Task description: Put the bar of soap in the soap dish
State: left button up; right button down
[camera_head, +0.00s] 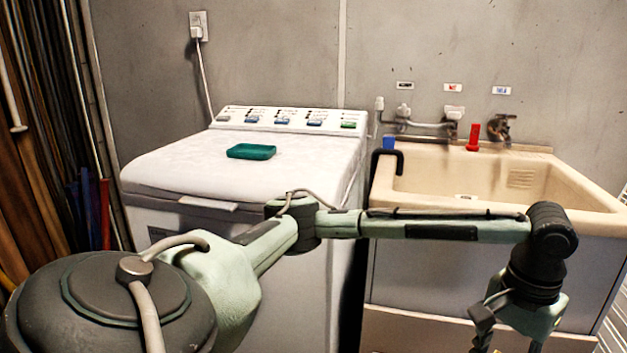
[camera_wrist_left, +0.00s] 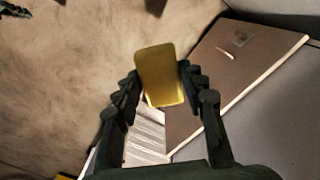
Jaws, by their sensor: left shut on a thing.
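The bar of soap (camera_wrist_left: 160,77) is a yellow rounded block in the left wrist view. My left gripper (camera_wrist_left: 159,84) is shut on it, with a dark finger on each long side. In the head view my left arm reaches across to the lower right, and its gripper hangs down in front of the sink at the bottom edge. The soap is mostly cut off there. A teal green dish (camera_head: 251,151), which looks like the soap dish, lies on top of the white washing machine, well to the left of and above the gripper.
The washing machine (camera_head: 160,171) has a wide, mostly clear lid. A beige sink (camera_head: 580,187) stands right of it, with a black hook-shaped bar (camera_head: 386,153), a blue item (camera_head: 389,143) and a red item (camera_head: 473,137) at its rim. Planks lean at the far left.

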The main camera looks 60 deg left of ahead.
aim_at(252, 154)
jog(key=k+j+u, duration=0.1)
jog(key=u, duration=0.4)
jog(key=j+u, duration=0.1)
jog(key=u, duration=0.35)
jog(key=k+j, duration=0.1)
jog(key=j, duration=0.2)
jog(key=k+j, duration=0.1)
jog(key=j, duration=0.25)
jog(key=k+j, duration=0.1)
jog(key=j, duration=0.2)
